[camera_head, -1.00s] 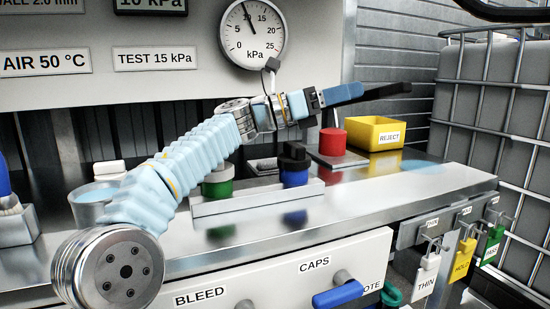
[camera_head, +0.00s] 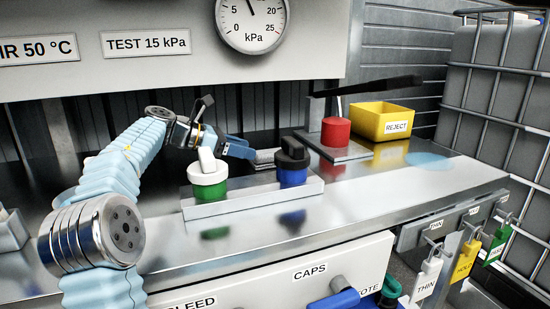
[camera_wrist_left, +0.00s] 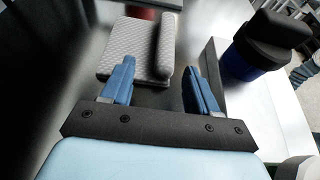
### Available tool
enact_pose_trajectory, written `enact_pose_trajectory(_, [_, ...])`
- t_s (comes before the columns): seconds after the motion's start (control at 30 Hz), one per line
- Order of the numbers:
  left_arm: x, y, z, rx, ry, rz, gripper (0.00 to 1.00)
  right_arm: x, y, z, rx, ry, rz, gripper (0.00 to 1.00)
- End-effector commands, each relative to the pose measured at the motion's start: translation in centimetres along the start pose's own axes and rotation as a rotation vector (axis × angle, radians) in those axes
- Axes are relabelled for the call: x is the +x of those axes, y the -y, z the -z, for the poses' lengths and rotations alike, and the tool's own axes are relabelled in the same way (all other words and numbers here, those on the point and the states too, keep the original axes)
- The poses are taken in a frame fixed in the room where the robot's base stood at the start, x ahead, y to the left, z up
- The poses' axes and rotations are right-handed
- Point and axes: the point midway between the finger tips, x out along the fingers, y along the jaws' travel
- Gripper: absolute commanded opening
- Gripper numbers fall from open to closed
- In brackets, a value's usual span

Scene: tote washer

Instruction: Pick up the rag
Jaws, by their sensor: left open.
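The rag is a pale grey, quilted cloth with a thick rolled edge; it lies on the steel bench in the left wrist view (camera_wrist_left: 130,48). In the head view the rag (camera_head: 265,157) shows only in part, behind the tray with the caps. My left gripper (camera_head: 243,149) is low behind that tray, close to the rag. In the left wrist view the open blue fingers (camera_wrist_left: 159,66) point at the rag's near edge, with its rolled edge between them. Nothing is held. I cannot tell whether the fingers touch it. My right gripper is not in view.
A low steel tray (camera_head: 250,200) holds a green-and-white cap (camera_head: 208,180) and a blue-and-black cap (camera_head: 292,163) in front of the gripper. A red cylinder (camera_head: 336,131) and yellow REJECT bin (camera_head: 383,121) stand to the right. The bench front is mostly clear.

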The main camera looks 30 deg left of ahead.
Motion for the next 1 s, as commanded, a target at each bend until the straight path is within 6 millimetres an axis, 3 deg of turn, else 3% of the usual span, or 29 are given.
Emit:
enact_pose_trajectory(0.4, [5.2,0.8,0.0,0.0,0.0,0.001,0.6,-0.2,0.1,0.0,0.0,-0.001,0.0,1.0])
enact_pose_trajectory(0.67, [5.6,0.8,0.0,0.0,0.001,0.0,0.6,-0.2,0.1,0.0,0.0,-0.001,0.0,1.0])
enact_pose_trajectory(1.0, [5.6,0.8,0.0,0.0,0.001,-0.001,0.11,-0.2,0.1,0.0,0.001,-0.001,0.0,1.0])
